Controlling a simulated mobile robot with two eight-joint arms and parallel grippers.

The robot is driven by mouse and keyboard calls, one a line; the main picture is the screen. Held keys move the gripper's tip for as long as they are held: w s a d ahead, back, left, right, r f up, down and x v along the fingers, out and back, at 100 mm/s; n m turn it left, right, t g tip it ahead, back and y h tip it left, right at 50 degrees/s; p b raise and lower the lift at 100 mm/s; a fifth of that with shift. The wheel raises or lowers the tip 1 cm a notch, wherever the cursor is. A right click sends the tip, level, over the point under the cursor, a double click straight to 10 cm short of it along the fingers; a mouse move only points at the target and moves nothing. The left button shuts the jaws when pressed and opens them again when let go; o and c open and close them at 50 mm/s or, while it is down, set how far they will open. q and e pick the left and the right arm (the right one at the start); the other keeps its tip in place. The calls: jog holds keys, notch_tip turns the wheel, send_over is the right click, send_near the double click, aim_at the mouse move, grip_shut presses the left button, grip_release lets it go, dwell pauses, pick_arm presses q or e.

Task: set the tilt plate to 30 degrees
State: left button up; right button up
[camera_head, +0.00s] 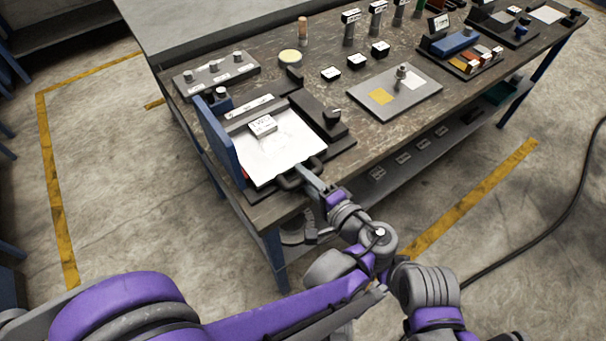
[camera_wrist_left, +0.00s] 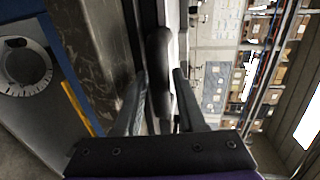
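The tilt plate (camera_head: 285,150) is a white panel beside an upright blue side wall (camera_head: 222,140). Its slope is hard to read from above. A dark bar handle (camera_head: 289,183) runs along its front edge. My left gripper (camera_head: 303,172) is at this handle. In the left wrist view my left gripper (camera_wrist_left: 160,85) has one finger on each side of the dark handle (camera_wrist_left: 160,60), with a thin gap showing by the right finger. A round dial with a scale (camera_wrist_left: 25,68) shows at the left there; its figures are too small to read. My right gripper is not in view.
A small labelled white block (camera_head: 262,126) sits on the plate. A dark unit with a black knob (camera_head: 332,116) stands right of it. A grey board with a yellow square (camera_head: 381,97) and several small items occupy the bench (camera_head: 300,215). The floor in front is open.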

pick_arm(q)
grip_shut()
dwell(1.3)
